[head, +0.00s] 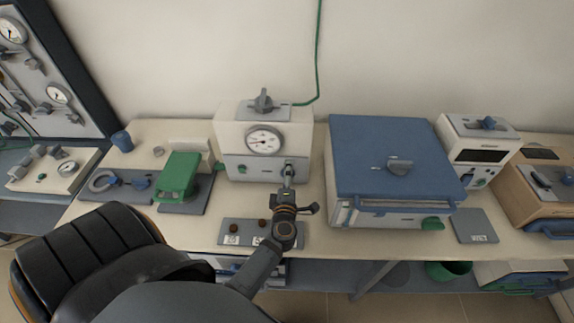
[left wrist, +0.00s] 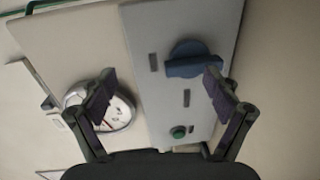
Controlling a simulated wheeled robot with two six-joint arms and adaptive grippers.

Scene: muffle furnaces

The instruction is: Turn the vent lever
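A white box unit (head: 225,137) with a round dial gauge (head: 263,140) stands at the middle back of the bench. A grey lever-like knob (head: 264,101) sits on its top. In the left wrist view, its grey lower panel (left wrist: 150,105) carries a blue handle (left wrist: 195,58) and a green button (left wrist: 178,132); the gauge (left wrist: 112,112) shows at left. My left gripper (left wrist: 160,82) is open and empty, its fingers wide apart, one overlapping the blue handle's edge. In the head view it (head: 288,178) covers the panel's right part. Contact is unclear. My right gripper is out of view.
A blue-topped furnace (head: 380,145) stands close on the right. A green device (head: 178,175) is on the left. A grey plate (head: 238,228) with dark knobs lies in front, partly under my arm. A green cable (head: 318,50) runs up the wall.

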